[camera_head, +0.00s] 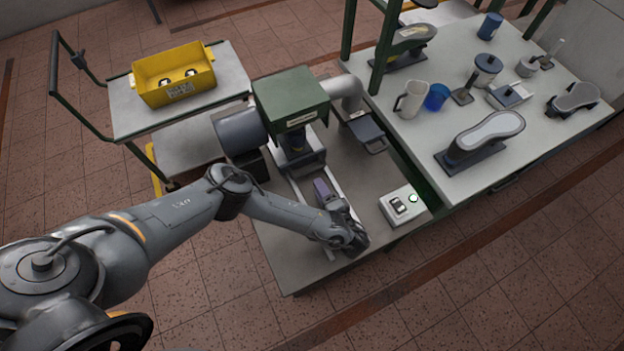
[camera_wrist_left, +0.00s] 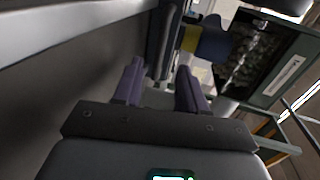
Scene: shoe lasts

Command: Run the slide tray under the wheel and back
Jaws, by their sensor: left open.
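The green-hooded wheel machine (camera_head: 290,95) stands on the grey table, and its hood (camera_wrist_left: 285,72) also shows in the left wrist view. A dark, rough surface that looks like the wheel (camera_wrist_left: 250,55) shows beside the hood. A grey slide tray (camera_head: 308,165) seems to sit on the pale rails below the hood; its far part is hidden. My left gripper (camera_head: 322,186) reaches in over the near end of the rails, its purple fingers pointing toward the machine. In the left wrist view the fingers (camera_wrist_left: 160,82) are apart, with a dark upright bar beyond; contact cannot be told.
A switch box (camera_head: 398,207) with a green light sits on the table to the right. A yellow bin (camera_head: 172,78) stands on a cart at the back left. The right bench (camera_head: 420,125) holds shoe lasts, mugs and tools. The table's front left is clear.

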